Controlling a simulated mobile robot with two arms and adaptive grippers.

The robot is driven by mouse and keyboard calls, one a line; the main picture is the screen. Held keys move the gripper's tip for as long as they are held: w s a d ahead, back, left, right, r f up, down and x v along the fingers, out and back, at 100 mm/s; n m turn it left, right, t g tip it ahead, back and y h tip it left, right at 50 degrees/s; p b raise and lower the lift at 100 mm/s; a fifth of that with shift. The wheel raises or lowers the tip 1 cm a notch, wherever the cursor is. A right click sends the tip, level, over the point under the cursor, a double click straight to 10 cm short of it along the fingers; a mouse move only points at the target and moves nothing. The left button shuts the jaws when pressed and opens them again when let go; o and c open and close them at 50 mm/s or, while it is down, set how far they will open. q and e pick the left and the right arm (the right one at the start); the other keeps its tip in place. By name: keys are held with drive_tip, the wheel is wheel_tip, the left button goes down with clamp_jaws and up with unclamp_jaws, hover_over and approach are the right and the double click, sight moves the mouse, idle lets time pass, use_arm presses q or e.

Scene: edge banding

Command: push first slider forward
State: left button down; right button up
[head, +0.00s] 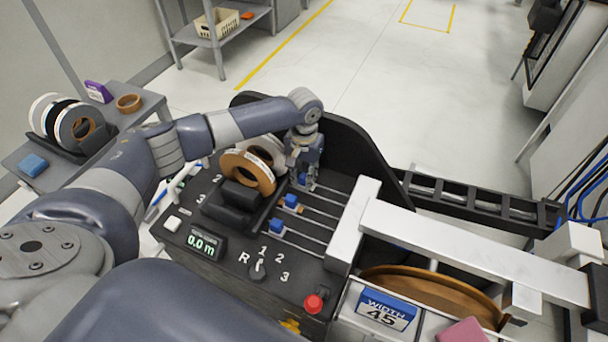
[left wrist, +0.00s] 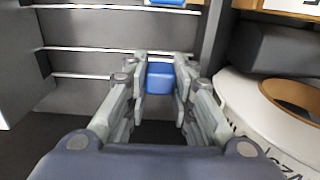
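Three blue sliders sit on thin metal rails on the black machine panel (head: 218,262). The far slider (head: 302,179) is at my left gripper (head: 304,170). The middle slider (head: 291,201) and near slider (head: 276,225) stand free at the left part of their rails. In the left wrist view the fingers of my left gripper (left wrist: 161,80) are closed in on both sides of one blue slider (left wrist: 160,76) and appear to touch it. Another blue slider (left wrist: 167,2) is cut off at the top edge. My right gripper is not in view.
Edge-band rolls (head: 248,172) stand just left of the sliders; a white roll (left wrist: 265,120) is close to the gripper at right in the wrist view. A white beam (head: 354,222) stands right of the rails. A red button (head: 313,303) and dial (head: 257,266) are in front.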

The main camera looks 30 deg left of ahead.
use_arm(q)
drive_tip(key=d+p, duration=0.1)
drive_tip(key=d, duration=0.1)
drive_tip(key=d+p, duration=0.1)
drive_tip(key=d, duration=0.2)
drive_tip(key=d+p, duration=0.1)
drive_tip(key=d, duration=0.2)
drive_tip(key=shift+w+d+r, duration=0.15)
drive_tip(key=shift+w+d, duration=0.1)
drive_tip(key=shift+d, duration=0.45)
drive_tip(key=c, duration=1.6)
unclamp_jaws()
drive_tip(key=shift+d, duration=0.1)
drive_tip(key=shift+c, duration=0.2)
wheel_tip(320, 180, up, 12)
